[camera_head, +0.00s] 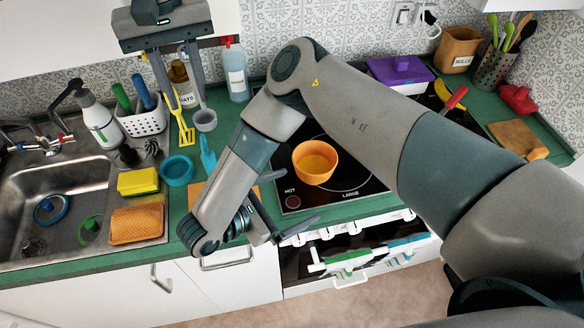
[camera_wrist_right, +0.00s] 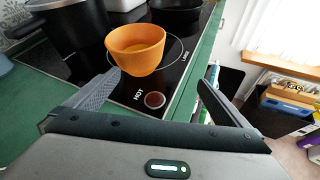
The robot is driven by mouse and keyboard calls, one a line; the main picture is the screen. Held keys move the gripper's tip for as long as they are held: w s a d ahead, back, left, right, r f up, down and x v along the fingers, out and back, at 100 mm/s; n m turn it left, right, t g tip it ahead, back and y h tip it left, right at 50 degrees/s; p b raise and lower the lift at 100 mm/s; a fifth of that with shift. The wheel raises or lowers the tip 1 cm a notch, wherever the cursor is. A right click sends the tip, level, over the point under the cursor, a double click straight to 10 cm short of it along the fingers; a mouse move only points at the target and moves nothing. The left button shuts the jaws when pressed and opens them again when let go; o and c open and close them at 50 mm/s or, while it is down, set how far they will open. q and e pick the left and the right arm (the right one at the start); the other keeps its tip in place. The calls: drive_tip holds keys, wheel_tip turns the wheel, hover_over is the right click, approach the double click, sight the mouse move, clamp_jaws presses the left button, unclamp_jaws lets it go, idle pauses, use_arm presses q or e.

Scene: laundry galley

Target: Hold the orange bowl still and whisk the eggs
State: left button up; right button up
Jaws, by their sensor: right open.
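The orange bowl (camera_head: 315,165) stands upright on the black cooktop, with yellow egg inside. In the right wrist view the bowl (camera_wrist_right: 135,50) is ahead of the fingers, apart from them. My right gripper (camera_head: 285,210) is open and empty, low at the counter's front edge, left of and nearer than the bowl; its spread fingers show in the wrist view (camera_wrist_right: 163,75). My left gripper (camera_head: 190,104) hangs at the upper left with its fingers apart, over the back of the counter near a yellow slotted turner (camera_head: 183,127).
A grey cup (camera_head: 205,120), a teal bowl (camera_head: 177,170) and a yellow sponge (camera_head: 138,182) sit left of the cooktop. My right arm crosses above the cooktop. An open drawer (camera_head: 350,262) is below.

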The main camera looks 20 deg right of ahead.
sight(298, 167)
drive_tip(key=shift+n+h, duration=0.4)
drive_tip(key=shift+n, duration=0.5)
drive_tip(key=w+r, duration=0.1)
drive_tip(key=w, duration=0.1)
drive_tip(key=w+d+r, duration=0.1)
drive_tip(key=w, duration=0.1)
drive_tip(key=w+d+r, duration=0.1)
drive_tip(key=w, duration=0.1)
drive_tip(key=shift+x, duration=3.7)
drive_tip(key=shift+s, duration=0.15)
drive_tip(key=c, duration=1)
use_arm(q)
drive_tip(key=o, duration=0.4)
drive_tip(key=shift+c, duration=0.2)
